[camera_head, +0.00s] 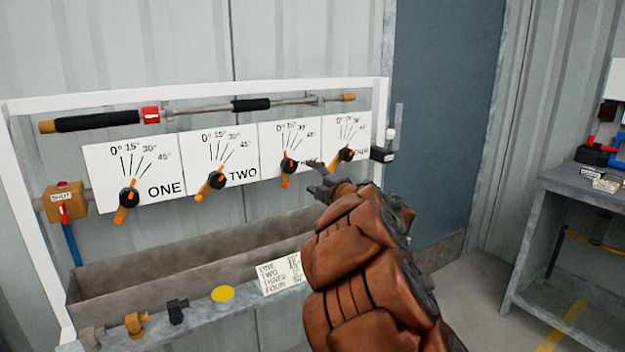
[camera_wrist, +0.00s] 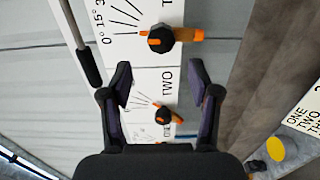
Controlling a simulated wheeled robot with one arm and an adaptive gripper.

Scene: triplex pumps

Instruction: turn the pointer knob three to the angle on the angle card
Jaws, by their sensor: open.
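Pointer knob three (camera_head: 289,166) is a black hub with an orange bar on its white dial card (camera_head: 270,145), marked 0°, 15°, 30° and 45°. The bar stands near vertical, its long orange part downward. In the wrist view, this knob (camera_wrist: 162,40) is at the top, beyond my fingertips; the dial looks turned sideways. My gripper (camera_head: 315,176) is just right of knob three in the head view. In the wrist view, its fingers (camera_wrist: 160,76) are apart with nothing held between them. The angle card (camera_head: 281,273) lists ONE to FOUR; its figures are too small to read surely.
Knobs one (camera_head: 128,198), two (camera_head: 216,181) and four (camera_head: 346,155) flank knob three. A bar with black grips (camera_head: 97,122) runs above the dials. A trough (camera_head: 180,265) and a ledge with fittings and a yellow disc (camera_head: 222,294) lie below. A workbench (camera_head: 580,185) stands right.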

